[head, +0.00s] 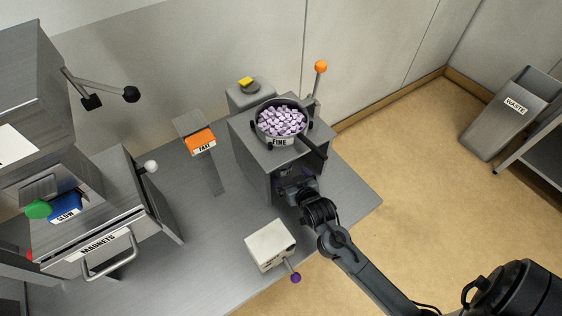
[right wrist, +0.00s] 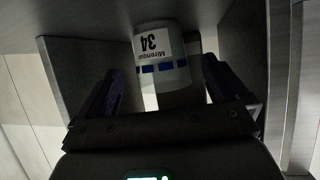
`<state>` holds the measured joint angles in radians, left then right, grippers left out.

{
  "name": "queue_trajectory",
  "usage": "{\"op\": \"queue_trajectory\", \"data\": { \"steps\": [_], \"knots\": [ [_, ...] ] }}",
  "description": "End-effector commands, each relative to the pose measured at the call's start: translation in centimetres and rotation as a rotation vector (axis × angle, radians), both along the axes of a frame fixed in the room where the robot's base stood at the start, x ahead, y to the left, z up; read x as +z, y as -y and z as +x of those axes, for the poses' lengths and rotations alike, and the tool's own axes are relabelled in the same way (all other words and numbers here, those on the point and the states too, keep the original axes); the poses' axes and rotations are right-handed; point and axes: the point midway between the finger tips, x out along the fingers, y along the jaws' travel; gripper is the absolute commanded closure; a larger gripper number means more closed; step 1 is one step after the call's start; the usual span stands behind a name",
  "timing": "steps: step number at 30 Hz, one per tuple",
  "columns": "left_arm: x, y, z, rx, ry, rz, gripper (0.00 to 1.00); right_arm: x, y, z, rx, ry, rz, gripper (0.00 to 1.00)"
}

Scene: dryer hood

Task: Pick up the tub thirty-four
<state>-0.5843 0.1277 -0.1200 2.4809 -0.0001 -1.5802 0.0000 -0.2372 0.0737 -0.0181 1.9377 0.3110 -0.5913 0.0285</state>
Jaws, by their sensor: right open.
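The tub thirty-four (right wrist: 158,55) is a white cylinder with blue marks and a label reading 34, upside down in the right wrist view. It stands in a dim grey recess, hidden in the head view. My right gripper (right wrist: 163,68) is open, with one dark finger on each side of the tub and a gap on both sides. I cannot tell how deep the tub is between the fingers. In the head view my right gripper (head: 291,178) reaches into the front of the grey housing (head: 250,150) under the bowl. My left gripper is not in view.
A bowl marked FINE (head: 279,142), full of lilac pieces, sits on the housing beside an orange-knobbed lever (head: 320,67). A white box (head: 269,243) with a purple-knobbed lever stands in front. A MAGNETS drawer (head: 105,245) is at left. The bench middle (head: 190,235) is clear.

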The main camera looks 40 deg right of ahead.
Motion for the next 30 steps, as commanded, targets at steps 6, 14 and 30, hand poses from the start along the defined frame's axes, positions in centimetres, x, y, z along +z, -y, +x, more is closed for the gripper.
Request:
{"op": "queue_trajectory", "data": {
  "steps": [6,14,30],
  "knots": [
    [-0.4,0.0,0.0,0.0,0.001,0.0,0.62,-0.7,0.5,1.4,-0.001,0.0,0.0,0.0],
    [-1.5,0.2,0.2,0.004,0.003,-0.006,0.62,-1.7,1.3,3.6,0.0,0.001,-0.002,0.0],
    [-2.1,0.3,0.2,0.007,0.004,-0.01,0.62,-2.7,1.9,5.9,0.0,-0.001,-0.001,0.02]
  ]
}}
